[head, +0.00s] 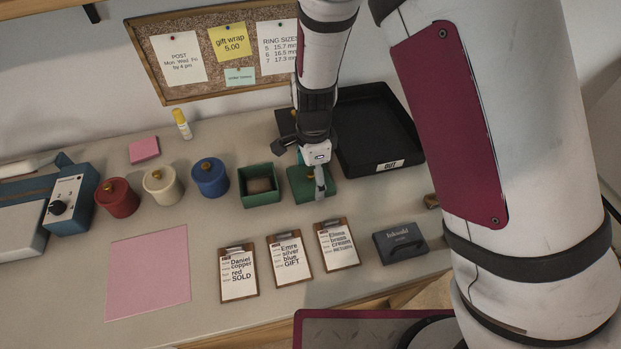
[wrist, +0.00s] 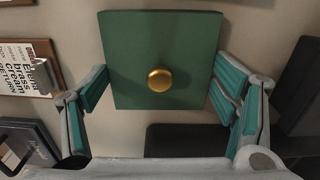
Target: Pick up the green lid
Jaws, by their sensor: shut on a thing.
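The green lid (head: 300,188) is a flat square with a round gold knob, in the head view right of the open green box (head: 245,201). In the wrist view the lid (wrist: 150,50) fills the upper middle, with its knob facing me. My gripper (wrist: 160,92) is shut on the lid, one finger at each side edge. In the head view my gripper (head: 318,172) is over the lid and hides part of it. I cannot tell whether the lid touches the counter. The green box holds a rounded brown thing (head: 260,185).
A black tray (head: 375,168) marked OUT stands right and behind. Blue (head: 210,178), cream (head: 163,187) and red (head: 117,198) lidded pots stand left. Several clipboards (head: 289,260) and a dark ink pad (head: 400,243) lie in front. A pink sheet (head: 150,273) lies front left.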

